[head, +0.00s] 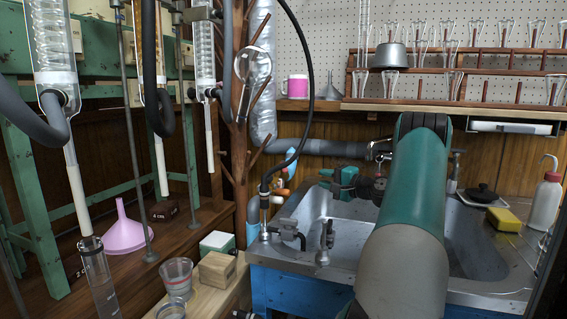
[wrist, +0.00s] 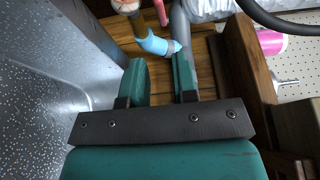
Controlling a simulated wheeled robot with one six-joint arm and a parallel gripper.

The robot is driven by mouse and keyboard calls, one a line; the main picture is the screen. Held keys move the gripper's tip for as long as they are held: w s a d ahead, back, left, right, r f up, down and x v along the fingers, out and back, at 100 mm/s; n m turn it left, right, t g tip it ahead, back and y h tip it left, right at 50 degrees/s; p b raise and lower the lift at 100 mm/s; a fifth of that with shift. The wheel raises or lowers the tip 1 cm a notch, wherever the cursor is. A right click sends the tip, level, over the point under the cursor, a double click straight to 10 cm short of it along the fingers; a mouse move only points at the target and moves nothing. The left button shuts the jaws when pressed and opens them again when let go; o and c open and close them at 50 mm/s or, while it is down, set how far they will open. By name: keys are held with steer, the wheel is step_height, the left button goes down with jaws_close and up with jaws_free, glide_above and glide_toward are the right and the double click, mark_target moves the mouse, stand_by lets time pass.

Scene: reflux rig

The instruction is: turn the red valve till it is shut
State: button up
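A small orange-red fitting (head: 281,184) sits on the pipework behind the left back corner of the sink, below a light-blue pipe elbow (head: 291,155). I cannot make out a clear valve handle there. In the wrist view the blue elbow (wrist: 157,43) lies just beyond the fingertips, with an orange piece (wrist: 125,5) and a pinkish-red piece (wrist: 161,12) cut by the top edge; either may belong to the valve. My gripper (head: 328,180) is over the sink's back edge, right of the fitting. In the wrist view its teal fingers (wrist: 159,66) are apart with nothing between them.
The metal sink (head: 325,212) lies below my arm, with taps (head: 324,243) at its front left. Glassware racks line the back wall.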

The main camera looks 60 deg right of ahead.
mark_target(285, 167)
steer(key=w+p, duration=0.2)
steer(key=w, duration=0.3)
steer(key=w+p, duration=0.3)
steer(key=w, duration=0.3)
steer(key=w+d+p, duration=0.1)
steer(key=w+p, duration=0.2)
steer(key=w, duration=0.2)
steer(key=shift+w+d, duration=0.1)
steer(key=shift+w, duration=0.1)
steer(key=shift+c, duration=0.4)
jaws_close()
